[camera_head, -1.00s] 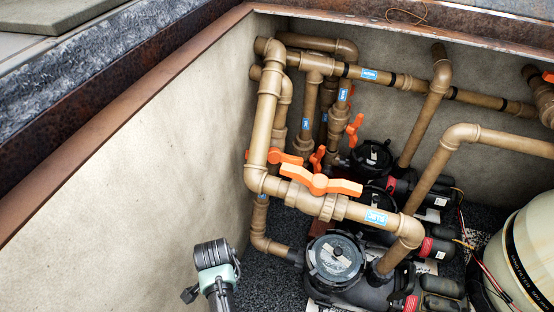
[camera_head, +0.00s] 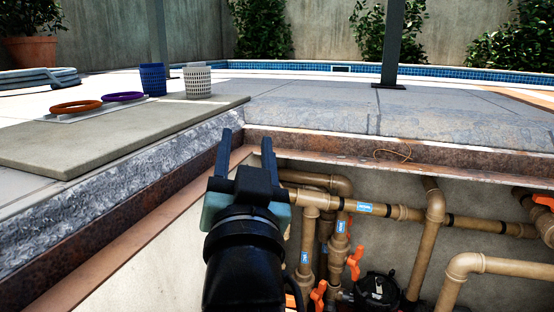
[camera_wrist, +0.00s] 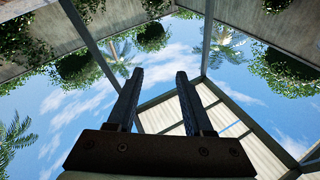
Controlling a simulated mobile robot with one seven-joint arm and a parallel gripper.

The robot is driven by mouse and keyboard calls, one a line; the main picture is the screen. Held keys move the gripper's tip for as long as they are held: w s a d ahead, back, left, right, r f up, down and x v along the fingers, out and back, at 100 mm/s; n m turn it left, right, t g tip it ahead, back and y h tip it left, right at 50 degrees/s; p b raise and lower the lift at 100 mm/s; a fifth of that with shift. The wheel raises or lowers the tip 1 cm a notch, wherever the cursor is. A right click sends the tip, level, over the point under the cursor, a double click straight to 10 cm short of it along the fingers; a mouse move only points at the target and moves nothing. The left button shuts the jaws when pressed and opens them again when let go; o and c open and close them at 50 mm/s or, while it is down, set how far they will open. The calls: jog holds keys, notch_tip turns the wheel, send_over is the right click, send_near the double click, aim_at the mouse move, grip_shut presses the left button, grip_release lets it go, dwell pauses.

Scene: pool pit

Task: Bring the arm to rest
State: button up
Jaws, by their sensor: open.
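My gripper (camera_head: 246,150) is raised in the head view, in front of the corner of the pit's rim. Its two dark fingers point up and stand apart with nothing between them. In the wrist view my gripper (camera_wrist: 157,92) also shows open and empty, with sky, palms and a pale slatted roof beyond it. My arm rises from the bottom of the head view and hides part of the pit wall and pipes.
The pit holds brown pipes (camera_head: 435,215), orange valve handles (camera_head: 354,262) and a black pump lid (camera_head: 377,288). On the deck at left are a blue basket (camera_head: 152,80), a white basket (camera_head: 198,82), an orange ring (camera_head: 76,107) and a purple ring (camera_head: 123,97).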

jog(key=s+d+r+n+t+h, duration=0.1)
jog(key=s+d+r+t, duration=0.15)
jog(key=s+r, duration=0.45)
jog(key=s+d+r+n+t, duration=0.1)
jog(key=s+r+t, duration=0.2)
jog(key=s+r, duration=0.4)
notch_tip(320, 180, up, 34)
jog(key=p, duration=3.2)
jog(key=shift+s+f+p, duration=0.25)
jog(key=shift+s+p, duration=0.1)
jog(key=shift+p, duration=0.05)
jog(key=shift+d+t, duration=0.1)
jog(key=shift+t, duration=0.15)
